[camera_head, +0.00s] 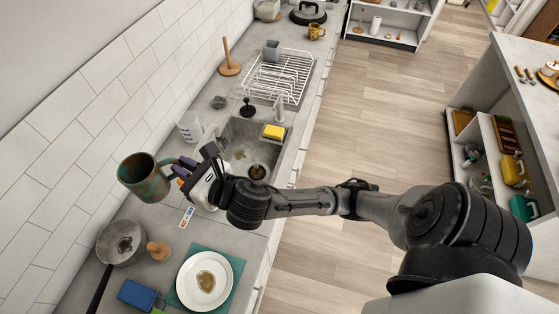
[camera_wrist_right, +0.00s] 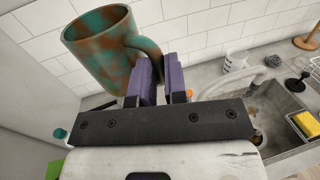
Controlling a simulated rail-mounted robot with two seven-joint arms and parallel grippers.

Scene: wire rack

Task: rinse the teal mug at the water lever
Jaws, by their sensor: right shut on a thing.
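The teal mug (camera_head: 143,178) has brown stains over its sides and is held up above the counter, left of the sink. My right gripper (camera_head: 178,172) is shut on the mug's handle. In the right wrist view the mug (camera_wrist_right: 100,50) looks roughly upright, with its handle (camera_wrist_right: 148,50) between the purple fingers of my right gripper (camera_wrist_right: 160,80). I cannot make out the water lever for certain. My left gripper is not in view.
A yellow sponge (camera_head: 273,131) rests by the sink. A wire rack (camera_head: 280,75) holds a grey cup behind the sink.

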